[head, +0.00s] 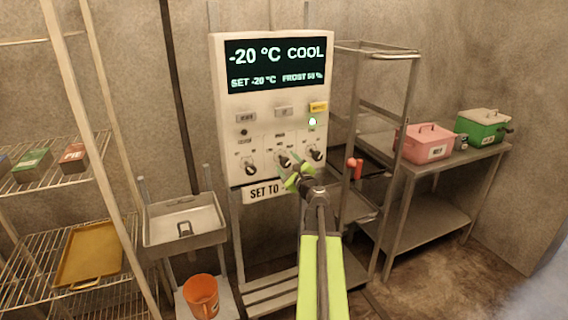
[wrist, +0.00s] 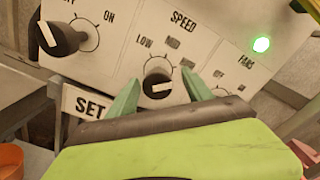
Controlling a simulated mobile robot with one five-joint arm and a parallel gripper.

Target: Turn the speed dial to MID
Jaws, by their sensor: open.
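The control panel (head: 229,130) stands upright against the wall with a row of knobs. The speed dial (wrist: 158,86) is the middle knob, dark with a white bar, under the SPEED label (wrist: 184,21). LOW (wrist: 145,42) and MID (wrist: 173,43) are printed above it; the label to the right is partly hidden by a finger. The white bar lies nearly level; which end points is unclear. My gripper (wrist: 162,80) is open, its green fingers either side of the dial; contact cannot be told. In the head view my gripper (head: 292,174) covers part of the dial.
A green light (wrist: 261,45) glows at upper right. A SET TO sign (head: 263,192) hangs below the panel. Metal racks and a table with a pink box (head: 427,143) stand around.

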